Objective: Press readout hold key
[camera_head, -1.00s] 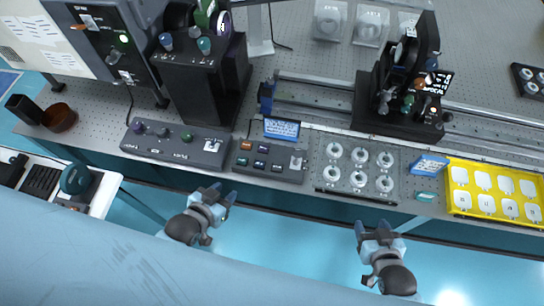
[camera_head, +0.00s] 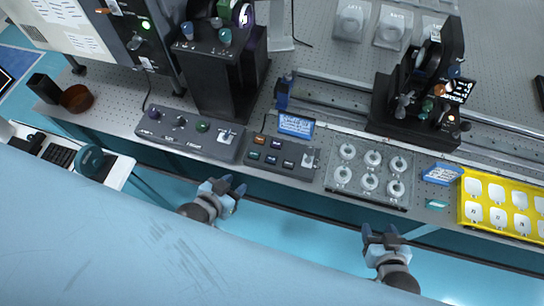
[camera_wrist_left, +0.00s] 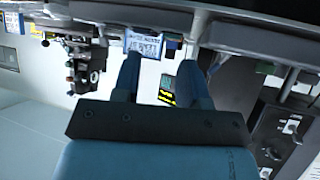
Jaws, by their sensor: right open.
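A dark grey key box (camera_head: 282,157) sits on the table's front edge, with several small keys in two rows and a light switch-like piece at its right end. One key (camera_head: 259,139) is orange; the others are dark or teal. Key lettering is too small to read, so I cannot tell which is the hold key. My left gripper (camera_head: 229,186) is open and empty, in front of the table edge, left of and nearer than the box. Its spread fingers show in the left wrist view (camera_wrist_left: 160,80). My right gripper (camera_head: 381,233) is open and empty, off the table's front edge.
A longer control box (camera_head: 190,135) with knobs stands left of the key box. A blue label (camera_head: 296,125) stands behind it. A plate of round parts (camera_head: 368,173) and a yellow tray (camera_head: 485,225) lie to the right. Rails and optics mounts stand behind.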

